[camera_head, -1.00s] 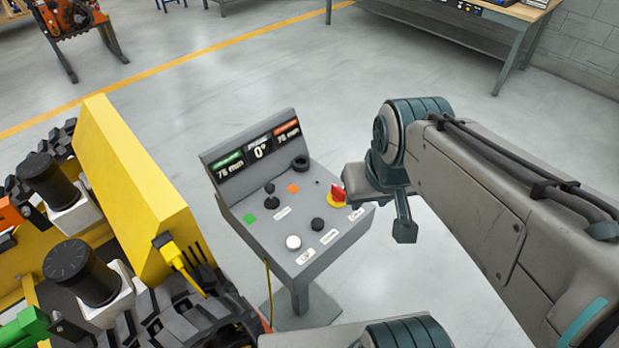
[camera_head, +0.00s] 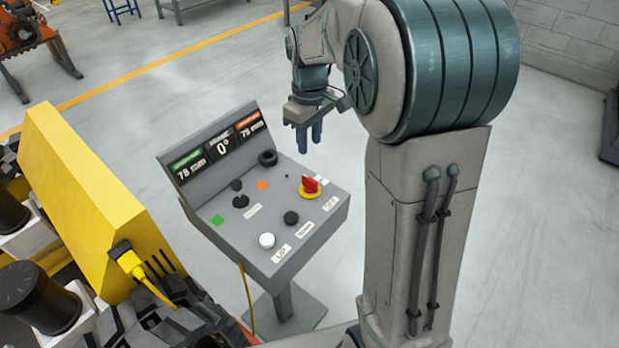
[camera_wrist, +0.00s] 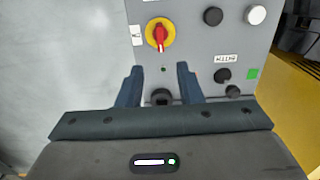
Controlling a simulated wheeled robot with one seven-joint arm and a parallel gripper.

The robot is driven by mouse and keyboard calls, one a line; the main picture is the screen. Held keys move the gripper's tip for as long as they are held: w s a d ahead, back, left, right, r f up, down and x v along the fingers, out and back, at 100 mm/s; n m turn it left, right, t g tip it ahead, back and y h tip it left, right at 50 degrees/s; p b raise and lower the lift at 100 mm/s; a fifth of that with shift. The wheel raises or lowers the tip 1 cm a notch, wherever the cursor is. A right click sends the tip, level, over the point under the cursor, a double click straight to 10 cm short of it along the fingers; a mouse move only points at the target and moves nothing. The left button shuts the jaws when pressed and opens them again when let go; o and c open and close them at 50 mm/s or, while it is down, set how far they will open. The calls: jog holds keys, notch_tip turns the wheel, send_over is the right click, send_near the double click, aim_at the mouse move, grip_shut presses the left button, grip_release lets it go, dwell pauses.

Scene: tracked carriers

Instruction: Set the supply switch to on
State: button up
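The supply switch is a red rotary handle on a yellow round plate (camera_head: 310,187), at the right side of the grey control panel (camera_head: 255,230). It also shows in the wrist view (camera_wrist: 159,35), with the red handle pointing toward my gripper. My gripper (camera_head: 309,138) is above and behind the panel's far right edge, apart from the switch. In the wrist view my two blue fingers (camera_wrist: 156,83) are spread with a gap between them and nothing held.
A yellow machine (camera_head: 85,190) stands close on the left. The floor behind the panel is clear.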

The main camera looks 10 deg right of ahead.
aim_at(310, 178)
notch_tip(310, 178, down, 13)
jog(key=shift+f+p, duration=0.2)
jog(key=shift+p, duration=0.35)
jog(key=shift+d, duration=0.1)
grip_shut()
